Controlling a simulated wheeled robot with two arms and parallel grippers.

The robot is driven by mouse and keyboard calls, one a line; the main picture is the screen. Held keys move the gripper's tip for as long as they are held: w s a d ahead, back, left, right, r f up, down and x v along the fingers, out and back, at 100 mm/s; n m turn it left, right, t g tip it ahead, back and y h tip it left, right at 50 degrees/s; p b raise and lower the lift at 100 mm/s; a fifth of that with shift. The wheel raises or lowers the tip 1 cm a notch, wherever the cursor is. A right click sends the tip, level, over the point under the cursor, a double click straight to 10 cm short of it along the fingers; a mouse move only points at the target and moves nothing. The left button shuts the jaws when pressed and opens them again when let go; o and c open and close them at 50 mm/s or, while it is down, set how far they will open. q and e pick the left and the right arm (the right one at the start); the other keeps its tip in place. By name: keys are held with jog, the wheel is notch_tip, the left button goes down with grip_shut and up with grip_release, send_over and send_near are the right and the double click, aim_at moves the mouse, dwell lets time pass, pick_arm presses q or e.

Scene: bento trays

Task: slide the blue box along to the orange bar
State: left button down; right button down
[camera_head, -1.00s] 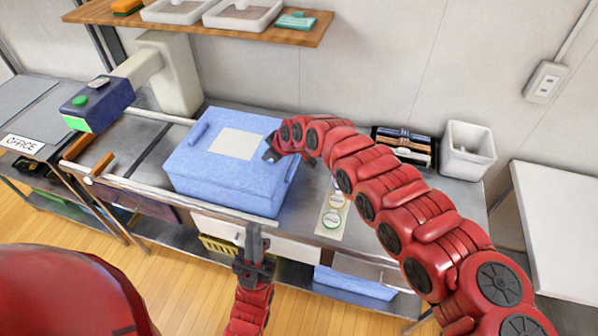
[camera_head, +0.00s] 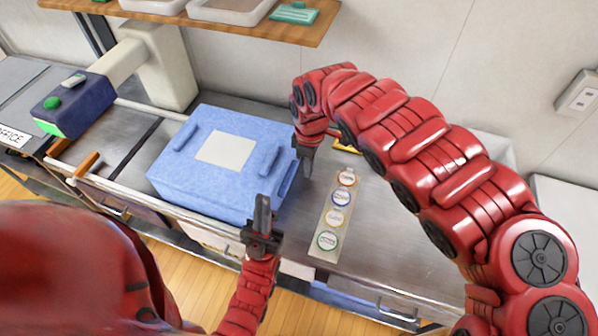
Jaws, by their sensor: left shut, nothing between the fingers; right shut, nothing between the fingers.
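The blue box (camera_head: 212,180), with a pale label on its lid, sits on the grey counter. The orange bar (camera_head: 86,163) lies to its left, near a white rail, with a clear gap and a dark line on the counter between them. My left gripper (camera_head: 263,205) is shut and empty, pointing up at the box's near right corner; I cannot tell whether it touches. My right gripper (camera_head: 305,158) is shut and empty, pointing down just right of the box's right side; contact is unclear.
A strip with several round stickers (camera_head: 335,217) lies right of the box. A blue scanner head (camera_head: 72,108) on a pale post overhangs the counter's left part. A wooden shelf (camera_head: 220,25) hangs at the back. The counter left of the box is clear.

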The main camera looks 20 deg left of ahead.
jog(key=a+f+p, duration=0.1)
jog(key=a+f, duration=0.3)
jog(key=f, duration=0.5)
jog(key=shift+s+f, duration=0.2)
jog(key=shift+f, duration=0.15)
dwell(0.4)
